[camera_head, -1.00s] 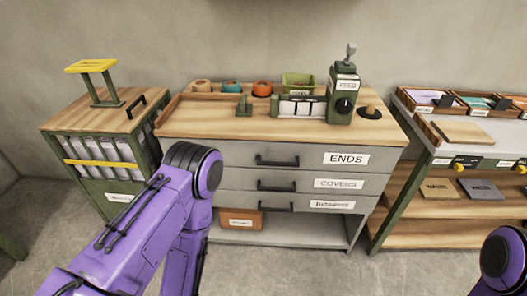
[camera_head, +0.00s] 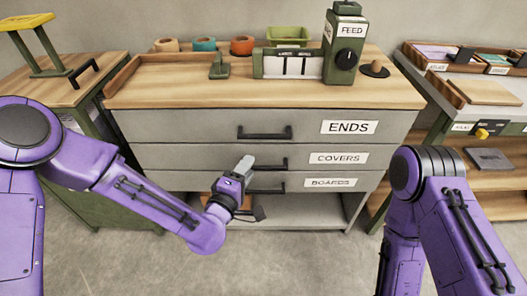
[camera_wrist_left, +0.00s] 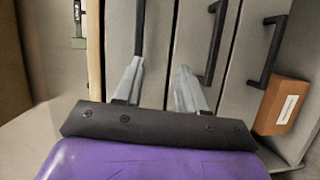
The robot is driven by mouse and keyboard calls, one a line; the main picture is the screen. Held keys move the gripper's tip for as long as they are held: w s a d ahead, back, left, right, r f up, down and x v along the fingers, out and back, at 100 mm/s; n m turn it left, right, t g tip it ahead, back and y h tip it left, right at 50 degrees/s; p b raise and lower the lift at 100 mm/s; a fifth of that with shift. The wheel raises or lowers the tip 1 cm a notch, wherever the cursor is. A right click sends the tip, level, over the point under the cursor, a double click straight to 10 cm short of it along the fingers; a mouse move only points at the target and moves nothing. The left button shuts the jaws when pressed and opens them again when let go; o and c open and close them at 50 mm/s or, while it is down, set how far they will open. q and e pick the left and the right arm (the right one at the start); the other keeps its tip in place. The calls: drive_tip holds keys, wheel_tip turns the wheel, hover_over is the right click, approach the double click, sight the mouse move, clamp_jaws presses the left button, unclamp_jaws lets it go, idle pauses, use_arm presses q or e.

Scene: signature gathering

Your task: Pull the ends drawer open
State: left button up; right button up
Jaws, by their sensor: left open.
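The ends drawer (camera_head: 185,127) is the top drawer of the grey cabinet, shut, with a white ENDS label (camera_head: 349,127). Its black bar handle (camera_head: 265,133) shows clear of my arm in the head view. My left gripper (camera_head: 250,187) is in front of the lower drawers, below that handle and apart from it. In the left wrist view the left gripper's two grey fingers (camera_wrist_left: 157,88) are spread with nothing between them. The ends handle (camera_wrist_left: 140,28) shows beyond them, near the left finger. My right arm shows at the right; its gripper is out of view.
Below are the covers drawer (camera_head: 185,158) and boards drawer (camera_head: 165,181), both shut with similar handles. The wooden top (camera_head: 150,90) holds tape rolls, a green bin (camera_head: 289,36) and a feed device (camera_head: 343,50). An orange box (camera_wrist_left: 282,104) sits on the low shelf.

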sight(263, 139)
use_arm(q)
drive_tip(key=shift+t, duration=0.4)
drive_tip(key=r+x, duration=0.1)
drive_tip(key=x, duration=0.6)
drive_tip(key=r+p+x, duration=0.1)
drive_tip(key=x, duration=0.3)
drive_tip(key=shift+w+d+r, duration=0.1)
drive_tip(key=shift+d+r, duration=0.25)
drive_tip(key=shift+d, duration=0.05)
clamp_jaws()
